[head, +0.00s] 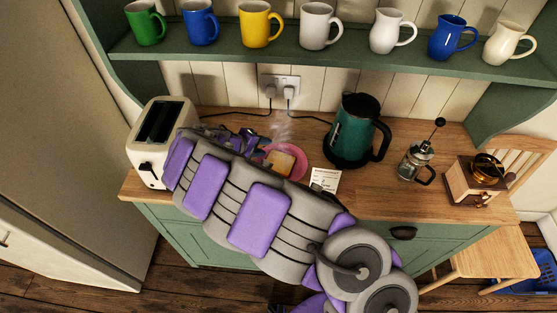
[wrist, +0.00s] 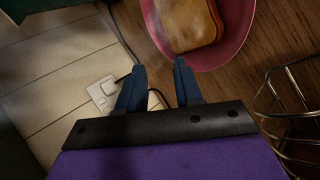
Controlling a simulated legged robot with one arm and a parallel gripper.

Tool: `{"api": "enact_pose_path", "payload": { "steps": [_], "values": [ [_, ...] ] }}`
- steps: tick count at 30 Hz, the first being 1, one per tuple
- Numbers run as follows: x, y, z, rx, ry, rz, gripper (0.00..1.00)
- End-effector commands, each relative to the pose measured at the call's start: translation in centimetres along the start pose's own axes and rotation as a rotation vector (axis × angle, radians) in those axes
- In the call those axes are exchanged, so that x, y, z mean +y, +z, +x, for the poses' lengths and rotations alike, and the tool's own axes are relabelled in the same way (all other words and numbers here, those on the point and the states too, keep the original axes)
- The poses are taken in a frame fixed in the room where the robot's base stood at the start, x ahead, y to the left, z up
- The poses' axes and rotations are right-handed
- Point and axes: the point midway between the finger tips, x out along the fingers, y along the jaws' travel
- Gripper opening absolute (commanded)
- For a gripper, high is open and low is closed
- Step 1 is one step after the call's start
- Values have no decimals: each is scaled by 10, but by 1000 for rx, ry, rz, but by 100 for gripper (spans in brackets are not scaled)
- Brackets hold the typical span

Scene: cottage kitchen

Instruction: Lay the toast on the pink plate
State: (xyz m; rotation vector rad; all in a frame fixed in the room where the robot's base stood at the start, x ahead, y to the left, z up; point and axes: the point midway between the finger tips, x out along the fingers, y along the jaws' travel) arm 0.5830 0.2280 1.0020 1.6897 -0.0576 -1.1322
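A browned slice of toast (head: 280,162) lies on the pink plate (head: 301,167) on the wooden counter. Faint steam shows above it in the head view. In the wrist view the toast (wrist: 188,22) rests inside the rim of the pink plate (wrist: 228,50), at the top. My gripper (wrist: 159,66) has its two blue fingers apart with nothing between them. Its fingertips are close to the toast and plate in the picture, with no clear contact. In the head view my arm hides part of the counter left of the plate, and the fingers are hard to make out.
A cream toaster (head: 158,138) stands left of the plate. A teal kettle (head: 352,130), paper card (head: 325,180), French press (head: 416,160) and coffee grinder (head: 478,178) are to the right. A wire rack (wrist: 290,110) is at the wrist view's right. Mugs line the shelf (head: 330,48) above.

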Motion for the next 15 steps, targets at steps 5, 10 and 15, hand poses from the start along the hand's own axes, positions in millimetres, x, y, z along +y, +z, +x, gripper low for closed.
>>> {"api": "enact_pose_path", "payload": {
  "steps": [5, 10, 15],
  "values": [
    [0, -2, -19, -2, 4, -3, 35],
    [-6, -6, -26, -3, 5, -6, 35],
    [-6, -6, -26, -3, 5, -6, 35]
  ]
}}
